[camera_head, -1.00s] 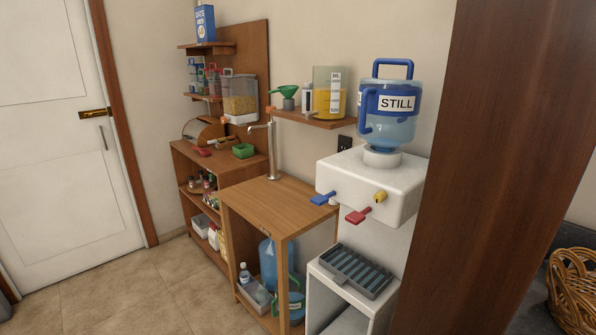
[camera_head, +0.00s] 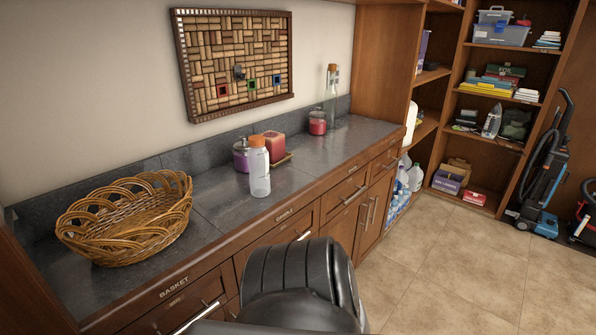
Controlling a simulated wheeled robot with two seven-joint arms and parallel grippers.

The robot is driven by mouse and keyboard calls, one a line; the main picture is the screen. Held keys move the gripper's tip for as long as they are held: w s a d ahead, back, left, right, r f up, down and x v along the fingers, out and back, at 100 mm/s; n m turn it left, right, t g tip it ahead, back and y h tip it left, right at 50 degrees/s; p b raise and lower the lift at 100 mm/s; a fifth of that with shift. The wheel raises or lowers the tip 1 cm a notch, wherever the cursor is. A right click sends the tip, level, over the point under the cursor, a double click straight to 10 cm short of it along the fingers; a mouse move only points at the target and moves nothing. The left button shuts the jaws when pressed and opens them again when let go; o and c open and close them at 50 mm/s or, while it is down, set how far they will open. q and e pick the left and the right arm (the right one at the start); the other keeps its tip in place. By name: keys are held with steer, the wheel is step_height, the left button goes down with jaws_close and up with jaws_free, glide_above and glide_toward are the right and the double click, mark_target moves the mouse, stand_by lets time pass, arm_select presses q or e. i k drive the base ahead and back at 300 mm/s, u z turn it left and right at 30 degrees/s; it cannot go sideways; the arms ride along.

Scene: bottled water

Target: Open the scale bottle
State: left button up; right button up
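A tall clear bottle (camera_head: 330,100) with an orange-brown cap stands upright at the back of the grey counter; small pale marks, too small to read, show near its neck. A shorter, pale translucent bottle (camera_head: 259,173) with an orange cap stands upright nearer the front edge. Both caps are on. I cannot tell for sure which one is the scale bottle. Neither of my grippers is in view, and nothing touches either bottle.
A wicker basket (camera_head: 128,217) fills the counter's left end. A purple jar (camera_head: 241,156), a red candle (camera_head: 274,146) and a red jar (camera_head: 317,123) stand near the bottles. A dark rounded shape (camera_head: 300,285) blocks the lower middle. The floor at right is open.

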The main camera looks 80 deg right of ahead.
mark_target(258, 158)
steer(key=z, duration=2.3)
